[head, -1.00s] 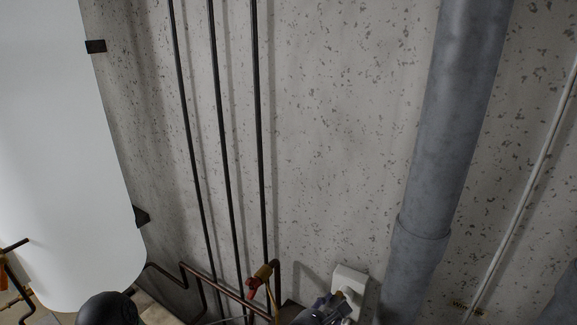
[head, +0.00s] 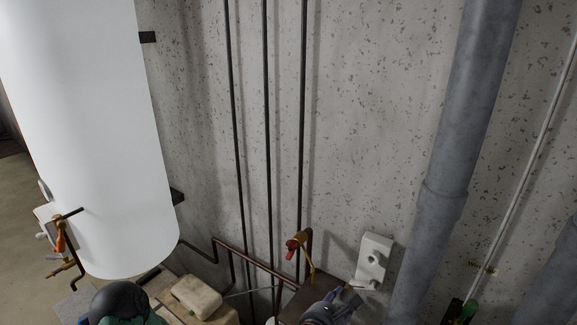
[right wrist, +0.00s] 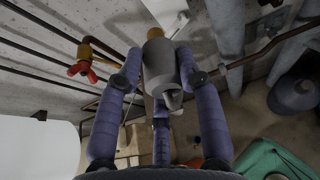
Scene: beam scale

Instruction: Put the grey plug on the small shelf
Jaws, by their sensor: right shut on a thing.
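My right gripper (head: 338,306) is at the bottom of the head view, just below and left of a white wall box (head: 375,258). In the right wrist view, the purple fingers of the right gripper (right wrist: 161,78) are shut on the grey plug (right wrist: 165,68), a short grey body with a tan end. The plug points away from the palm, toward a pale grey-white piece at the top. In the head view the plug is mostly hidden by the fingers. A dark brown ledge (head: 292,303) lies beside the gripper; I cannot tell whether it is the small shelf. My left gripper is not in view.
A brass valve with a red handle (head: 293,247) sits on copper pipes left of the gripper. A thick grey pipe (head: 442,185) stands to the right. A white tank (head: 95,130) stands at left, with a pale block (head: 196,297) near its foot.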

